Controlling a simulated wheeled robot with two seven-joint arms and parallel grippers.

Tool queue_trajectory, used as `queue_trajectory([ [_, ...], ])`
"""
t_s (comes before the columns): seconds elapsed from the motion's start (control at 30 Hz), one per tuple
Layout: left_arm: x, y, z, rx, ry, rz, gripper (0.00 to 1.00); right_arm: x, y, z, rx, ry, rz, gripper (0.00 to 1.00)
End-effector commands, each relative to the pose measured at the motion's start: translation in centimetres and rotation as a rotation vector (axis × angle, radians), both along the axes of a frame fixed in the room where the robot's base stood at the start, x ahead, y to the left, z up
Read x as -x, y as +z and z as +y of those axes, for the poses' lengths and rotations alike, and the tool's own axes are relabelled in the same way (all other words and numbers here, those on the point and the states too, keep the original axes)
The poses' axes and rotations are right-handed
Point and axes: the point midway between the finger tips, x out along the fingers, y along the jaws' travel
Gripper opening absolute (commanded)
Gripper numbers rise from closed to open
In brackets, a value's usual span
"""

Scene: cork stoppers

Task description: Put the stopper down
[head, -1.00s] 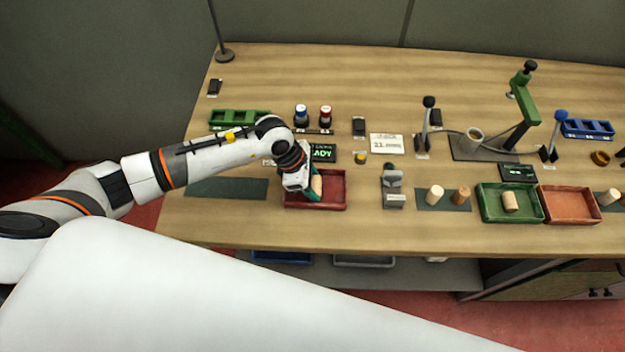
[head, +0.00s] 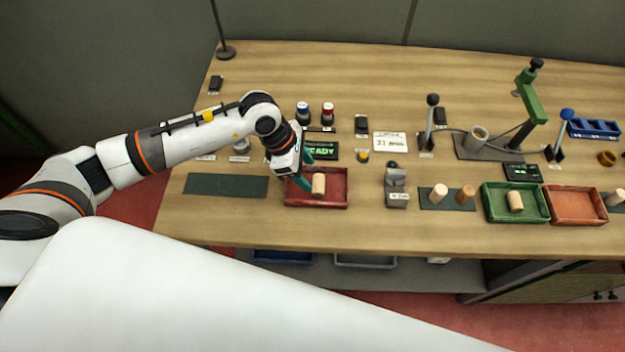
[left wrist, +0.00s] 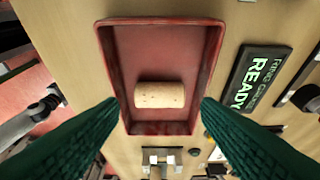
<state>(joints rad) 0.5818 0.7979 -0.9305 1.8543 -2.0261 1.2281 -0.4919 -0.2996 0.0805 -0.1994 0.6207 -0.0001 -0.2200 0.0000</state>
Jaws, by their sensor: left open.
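A pale cork stopper (head: 318,184) lies on its side in the red tray (head: 338,204) below my left gripper. In the left wrist view the stopper (left wrist: 159,95) rests on the floor of the red tray (left wrist: 214,45), nearer the lower wall in that picture. My left gripper (head: 306,170) is open and empty just above the left part of the tray. In the left wrist view its two green fingers (left wrist: 156,108) stand wide apart with the stopper between and beyond them, apart from both. My right gripper is not in view.
A dark green mat (head: 227,185) lies bare left of the tray. A grey fixture (head: 396,185) stands right of it. Further right are two upright corks (head: 440,193) on a mat, a green tray (head: 520,217) holding a cork, and an orange tray (head: 576,204). A READY display (head: 320,151) stands behind.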

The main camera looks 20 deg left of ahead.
Motion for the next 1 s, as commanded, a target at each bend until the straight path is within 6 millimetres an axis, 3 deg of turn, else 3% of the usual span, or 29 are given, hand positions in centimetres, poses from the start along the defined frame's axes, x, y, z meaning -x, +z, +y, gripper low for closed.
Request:
queue_trajectory([
  [0.2, 0.4, 3.8, 1.8, -0.001, 0.001, -0.004, 0.58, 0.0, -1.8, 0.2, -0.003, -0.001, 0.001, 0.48],
  [0.4, 0.6, 5.8, 2.5, 0.000, 0.000, -0.001, 0.58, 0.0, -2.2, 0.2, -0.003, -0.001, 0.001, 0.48],
  [1.0, 0.7, 6.2, 2.6, 0.001, 0.000, 0.002, 0.58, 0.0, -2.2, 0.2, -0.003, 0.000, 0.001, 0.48],
])
